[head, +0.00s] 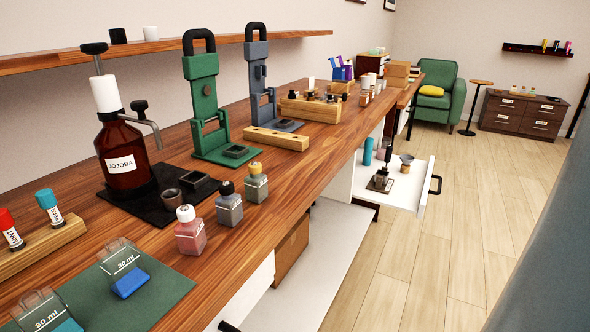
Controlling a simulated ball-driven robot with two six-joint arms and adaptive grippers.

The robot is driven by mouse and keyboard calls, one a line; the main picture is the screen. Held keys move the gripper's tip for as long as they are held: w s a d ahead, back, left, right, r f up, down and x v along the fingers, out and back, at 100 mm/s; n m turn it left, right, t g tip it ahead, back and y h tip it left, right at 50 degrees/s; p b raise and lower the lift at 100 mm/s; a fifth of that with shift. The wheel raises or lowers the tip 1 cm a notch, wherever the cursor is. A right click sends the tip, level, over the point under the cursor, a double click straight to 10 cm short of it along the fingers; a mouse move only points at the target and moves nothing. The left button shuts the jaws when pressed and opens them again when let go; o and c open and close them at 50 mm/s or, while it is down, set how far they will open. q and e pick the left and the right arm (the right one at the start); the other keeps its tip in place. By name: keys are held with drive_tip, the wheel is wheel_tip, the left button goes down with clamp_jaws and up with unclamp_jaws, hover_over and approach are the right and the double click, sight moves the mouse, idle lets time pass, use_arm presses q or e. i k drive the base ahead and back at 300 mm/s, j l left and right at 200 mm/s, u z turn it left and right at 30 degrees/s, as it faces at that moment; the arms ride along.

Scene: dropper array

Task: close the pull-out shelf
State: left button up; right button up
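A white pull-out shelf or drawer (404,202) stands out from under the long wooden workbench, right of the picture's middle. It has a white front with a black handle (436,184) and is open towards the aisle. On it are a teal bottle (368,151), a small dark device on a base plate (381,180) and a small cup (406,159). A lower white panel (322,262) lies nearer to me under the bench, beside a brown box (291,254); I cannot tell whether it slides. Neither of my grippers is in view.
The workbench (300,170) carries a brown bottle with a pump (124,160), green (207,110) and grey (263,85) presses and small dropper bottles. Another black handle (228,326) shows at the bottom edge. The wooden floor (440,250) right of the open shelf is clear.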

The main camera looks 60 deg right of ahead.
sight(407, 189)
drive_tip(key=k+l+z, duration=0.1)
drive_tip(key=z, duration=1.85)
drive_tip(key=i+l+z, duration=0.1)
drive_tip(key=l, duration=0.25)
drive_tip(key=i+l+z, duration=0.15)
drive_tip(key=l, duration=0.2)
drive_tip(key=i+l+z, duration=0.1)
drive_tip(key=i+l, duration=0.1)
drive_tip(key=l, duration=0.1)
